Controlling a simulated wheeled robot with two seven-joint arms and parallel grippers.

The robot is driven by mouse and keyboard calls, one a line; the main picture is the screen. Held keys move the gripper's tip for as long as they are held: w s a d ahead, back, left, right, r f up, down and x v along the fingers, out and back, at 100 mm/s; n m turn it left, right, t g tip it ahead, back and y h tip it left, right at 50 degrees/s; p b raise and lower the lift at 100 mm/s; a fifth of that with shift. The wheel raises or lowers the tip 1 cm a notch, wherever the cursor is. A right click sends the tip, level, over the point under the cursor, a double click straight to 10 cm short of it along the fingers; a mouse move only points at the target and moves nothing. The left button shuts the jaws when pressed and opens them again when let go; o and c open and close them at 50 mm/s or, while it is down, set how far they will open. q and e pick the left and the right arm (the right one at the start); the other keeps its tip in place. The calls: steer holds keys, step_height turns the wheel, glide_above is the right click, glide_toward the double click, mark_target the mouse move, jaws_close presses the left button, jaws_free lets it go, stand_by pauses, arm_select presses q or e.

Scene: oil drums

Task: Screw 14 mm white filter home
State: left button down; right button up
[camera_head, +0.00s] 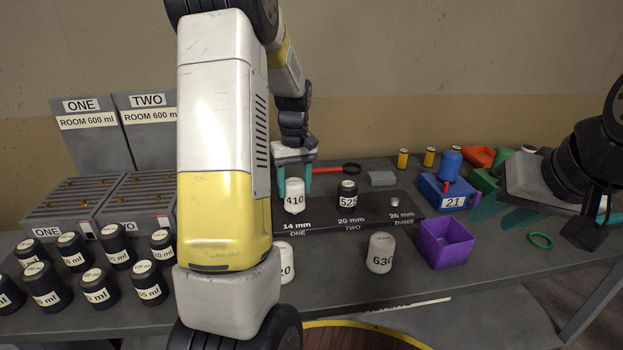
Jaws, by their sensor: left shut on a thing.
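The white filter marked 410 (294,204) stands upright at the 14 mm position, labelled ONE, on the dark filter board (370,213). My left gripper (294,188) reaches down from above, its teal fingers shut on the sides of this filter. The filter's lower end looks at or very near the board; its thread and seat are hidden. A black filter marked 525 (348,194) stands at the 20 mm position. The 26 mm position shows only a small metal stub (395,201). My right gripper (506,212) is empty at the right, its teal fingers apart.
White filters marked 630 (380,254) and ending in 20 (287,263) stand in front; my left arm partly hides the latter. Several black canisters (100,288) and grey racks (140,198) stand left. A purple bin (445,244), blue box marked 21 (448,196) and green ring (541,240) lie right.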

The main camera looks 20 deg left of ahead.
arm_select(q)
steer(key=shift+f, duration=0.15)
steer(key=shift+f, duration=0.35)
steer(key=shift+f, duration=0.35)
stand_by(0.8)
steer(key=m, duration=0.5)
steer(key=shift+m, duration=0.7)
steer(key=m, duration=0.5)
steer(key=shift+m, duration=0.6)
